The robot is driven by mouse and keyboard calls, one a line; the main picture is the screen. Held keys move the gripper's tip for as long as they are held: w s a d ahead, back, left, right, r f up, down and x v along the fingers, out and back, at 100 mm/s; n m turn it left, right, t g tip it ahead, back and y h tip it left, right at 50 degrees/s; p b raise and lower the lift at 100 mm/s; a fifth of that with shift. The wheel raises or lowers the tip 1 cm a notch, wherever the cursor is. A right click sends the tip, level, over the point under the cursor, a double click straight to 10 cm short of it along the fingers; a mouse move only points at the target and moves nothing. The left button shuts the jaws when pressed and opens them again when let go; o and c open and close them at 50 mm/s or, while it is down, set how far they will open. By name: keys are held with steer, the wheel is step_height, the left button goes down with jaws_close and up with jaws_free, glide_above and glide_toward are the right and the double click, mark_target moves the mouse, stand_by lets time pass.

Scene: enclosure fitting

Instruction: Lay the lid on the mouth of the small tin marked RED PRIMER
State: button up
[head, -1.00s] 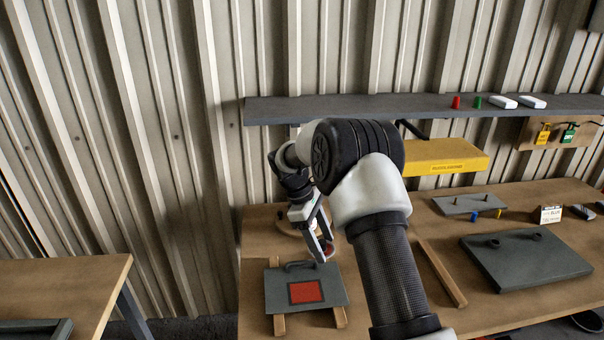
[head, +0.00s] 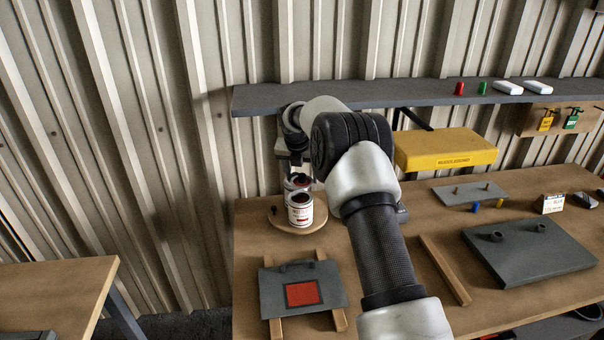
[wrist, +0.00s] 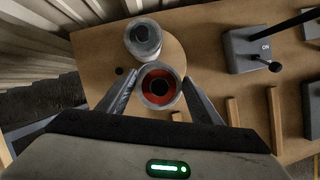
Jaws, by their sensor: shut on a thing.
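My gripper (wrist: 160,80) is shut on the lid, a round red disc (wrist: 158,99) with a dark centre. The lid is over or at the front tin's mouth. I cannot tell whether they touch. The arm and fingers hide part of this.
The round board (head: 318,217) carries a small black knob (head: 273,210) left of the tins. A grey plate with a red square (head: 270,290) lies in front. A shelf (head: 420,91) runs behind. A grey box with a lever (wrist: 240,50) stands right in the wrist view.

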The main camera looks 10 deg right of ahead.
steer(key=f, duration=0.1)
steer(key=w+f+b, duration=0.1)
steer(key=f, duration=0.1)
steer(key=f+b, duration=0.1)
steer(key=f, duration=0.1)
steer(key=shift+w+a+f, duration=0.15)
steer(key=shift+a+f, duration=0.05)
steer(key=shift+a, duration=0.2)
steer(key=shift+f+b, duration=0.25)
steer(key=shift+b, duration=0.1)
steer(key=shift+d, duration=0.15)
steer(key=shift+f, duration=0.15)
steer(key=shift+d+r, duration=0.1)
steer(key=shift+r, duration=0.1)
steer(key=shift+f+p, duration=0.25)
steer(key=shift+p, duration=0.15)
stand_by(0.9)
steer(key=o, duration=1.1)
